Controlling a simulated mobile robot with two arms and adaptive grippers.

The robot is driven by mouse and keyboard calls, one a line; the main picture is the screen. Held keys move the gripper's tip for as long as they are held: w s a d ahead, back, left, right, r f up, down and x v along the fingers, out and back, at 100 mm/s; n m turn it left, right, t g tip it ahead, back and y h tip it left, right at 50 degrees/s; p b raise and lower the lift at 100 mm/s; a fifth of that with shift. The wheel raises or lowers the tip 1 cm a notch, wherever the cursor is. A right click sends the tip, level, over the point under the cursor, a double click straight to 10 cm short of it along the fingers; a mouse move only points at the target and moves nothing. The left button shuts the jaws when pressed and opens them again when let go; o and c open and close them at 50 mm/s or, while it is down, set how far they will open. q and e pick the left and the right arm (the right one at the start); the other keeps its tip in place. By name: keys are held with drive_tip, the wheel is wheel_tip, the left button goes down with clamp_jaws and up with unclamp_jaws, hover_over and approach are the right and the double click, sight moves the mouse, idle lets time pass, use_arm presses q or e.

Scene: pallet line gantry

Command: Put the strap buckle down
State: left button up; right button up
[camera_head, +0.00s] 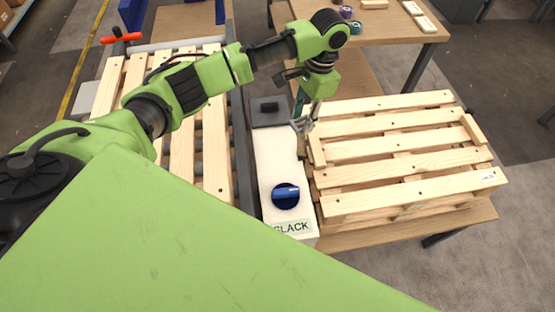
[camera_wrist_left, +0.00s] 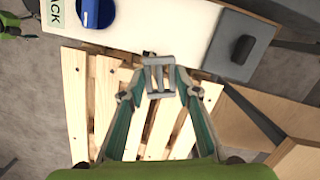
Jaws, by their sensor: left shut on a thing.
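The strap buckle (camera_wrist_left: 153,78), a small grey metal frame with bars, sits between the fingertips of my left gripper in the left wrist view. My left gripper (camera_head: 304,122) is shut on it and points down at the gap between the white unit marked SLACK (camera_head: 273,150) and the left end of the wooden pallet (camera_head: 400,146). In the head view the buckle is too small to make out clearly. Whether it touches the pallet or the unit I cannot tell. My right gripper is not in view.
The white unit carries a blue knob (camera_head: 285,195) and a dark grey pad with a black block (camera_head: 269,106). Another slatted pallet (camera_head: 181,150) lies left of it. A wooden table (camera_head: 395,27) with small items stands behind. Bare floor lies to the right.

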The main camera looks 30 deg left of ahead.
sight(292, 121)
use_arm(q)
drive_tip(key=w+r+m+b, duration=0.1)
drive_tip(key=w+m+b, duration=0.15)
drive_tip(key=w, duration=0.35)
drive_tip(key=shift+m, duration=0.65)
drive_tip(key=s+a+f+p, duration=0.1)
drive_tip(key=s, duration=0.3)
drive_tip(key=s+a+f+p, duration=0.1)
drive_tip(key=s, duration=0.2)
drive_tip(key=shift+a+f+p, duration=0.3)
drive_tip(key=shift+a+p, duration=0.05)
drive_tip(key=s+f, duration=0.2)
drive_tip(key=s+a+f, duration=0.1)
drive_tip(key=s+f, duration=0.1)
drive_tip(key=f, duration=0.1)
drive_tip(key=shift+s+p, duration=0.2)
drive_tip(key=shift+p, duration=0.2)
drive_tip(key=f, duration=0.2)
drive_tip(key=s+f, duration=0.1)
drive_tip(key=f, duration=0.1)
drive_tip(key=shift+s+a+f+p, duration=0.1)
drive_tip(key=shift+a+p, duration=0.1)
drive_tip(key=shift+p, duration=0.1)
drive_tip(key=shift+f, duration=0.2)
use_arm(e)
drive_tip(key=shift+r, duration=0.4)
use_arm(q)
drive_tip(key=shift+f, duration=0.15)
drive_tip(key=o, duration=1.2)
drive_tip(key=shift+o, duration=0.2)
